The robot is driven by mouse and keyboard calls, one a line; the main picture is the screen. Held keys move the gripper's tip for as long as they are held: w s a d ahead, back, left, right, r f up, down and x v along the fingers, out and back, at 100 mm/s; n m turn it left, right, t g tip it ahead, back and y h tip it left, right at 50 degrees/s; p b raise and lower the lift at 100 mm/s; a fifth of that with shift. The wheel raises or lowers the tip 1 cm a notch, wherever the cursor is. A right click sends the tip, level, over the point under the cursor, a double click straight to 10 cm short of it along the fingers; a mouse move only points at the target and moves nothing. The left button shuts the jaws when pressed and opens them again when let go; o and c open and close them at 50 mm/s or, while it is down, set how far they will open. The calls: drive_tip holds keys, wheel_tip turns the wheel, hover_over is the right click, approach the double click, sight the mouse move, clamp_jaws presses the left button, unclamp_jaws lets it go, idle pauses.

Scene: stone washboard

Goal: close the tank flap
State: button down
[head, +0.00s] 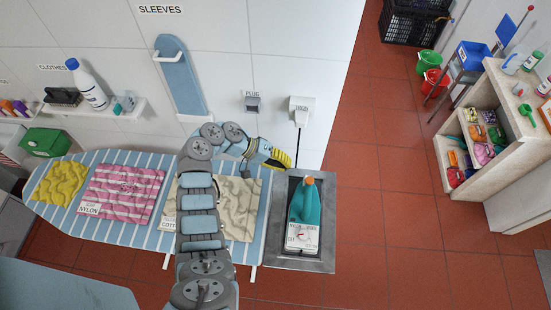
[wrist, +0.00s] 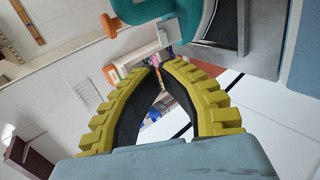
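A teal iron (head: 305,205) lies on a grey metal rest (head: 322,258) at the right end of the ironing board. A small orange part (head: 309,181) sits at its far end. Whether this is the tank flap, and how it is set, is too small to tell. In the wrist view the teal body (wrist: 185,22) and the orange part (wrist: 108,26) show at the top, beyond the fingers. My gripper (head: 288,160), with yellow ribbed fingers, is up and left of the iron, apart from it. In the wrist view its fingertips (wrist: 161,67) come together with nothing held.
The striped ironing board (head: 70,228) carries yellow, pink and beige cloths. A wall box with a hanging cord (head: 301,104) and a plug socket (head: 253,103) are behind the iron. Red floor lies open to the right, before a shelf unit (head: 500,150).

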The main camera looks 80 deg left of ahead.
sight(304, 180)
drive_tip(key=x, duration=0.7)
drive_tip(key=shift+p, duration=0.4)
drive_tip(key=shift+f, duration=0.1)
drive_tip(key=shift+p, duration=0.35)
